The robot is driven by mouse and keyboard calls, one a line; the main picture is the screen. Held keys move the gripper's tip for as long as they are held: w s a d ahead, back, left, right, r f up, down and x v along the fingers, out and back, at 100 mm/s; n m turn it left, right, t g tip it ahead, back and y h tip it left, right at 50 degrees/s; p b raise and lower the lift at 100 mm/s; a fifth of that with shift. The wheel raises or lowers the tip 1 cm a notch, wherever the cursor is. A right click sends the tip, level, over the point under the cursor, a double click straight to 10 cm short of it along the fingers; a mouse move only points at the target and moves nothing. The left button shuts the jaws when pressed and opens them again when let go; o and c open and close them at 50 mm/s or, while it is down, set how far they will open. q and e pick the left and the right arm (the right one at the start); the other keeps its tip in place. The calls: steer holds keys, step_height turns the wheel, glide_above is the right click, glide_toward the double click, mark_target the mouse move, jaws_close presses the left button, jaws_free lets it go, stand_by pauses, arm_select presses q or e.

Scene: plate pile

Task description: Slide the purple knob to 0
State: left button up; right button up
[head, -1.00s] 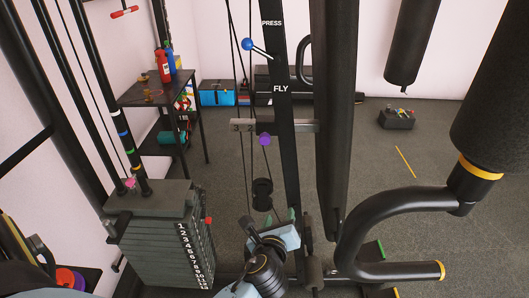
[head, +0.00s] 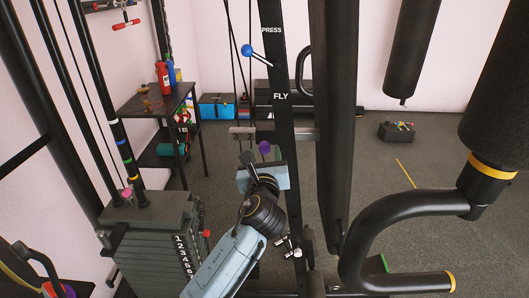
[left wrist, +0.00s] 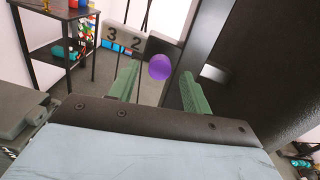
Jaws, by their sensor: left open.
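The purple knob (head: 264,147) sits on a dark block on the horizontal grey numbered bar (head: 242,133) beside the black FLY/PRESS post (head: 281,100). In the left wrist view the purple knob (left wrist: 160,67) shows between and beyond my two green fingers, and the bar (left wrist: 122,38) shows 3 and 2 to its left. The other numbers are hidden or out of sight. My left gripper (left wrist: 158,85) is open and empty, with its fingers on either side of the knob in the picture; I cannot tell whether they touch it. My right gripper is not in view.
A weight stack (head: 160,245) stands at the lower left. A blue ball lever (head: 247,50) is above the bar. A thick black curved arm (head: 370,225) is at the right. A shelf (head: 150,100) stands by the wall. Open floor lies at the right.

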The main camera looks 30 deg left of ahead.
mark_target(264, 146)
arm_select(q)
steer(key=shift+x, duration=1.2)
jaws_close()
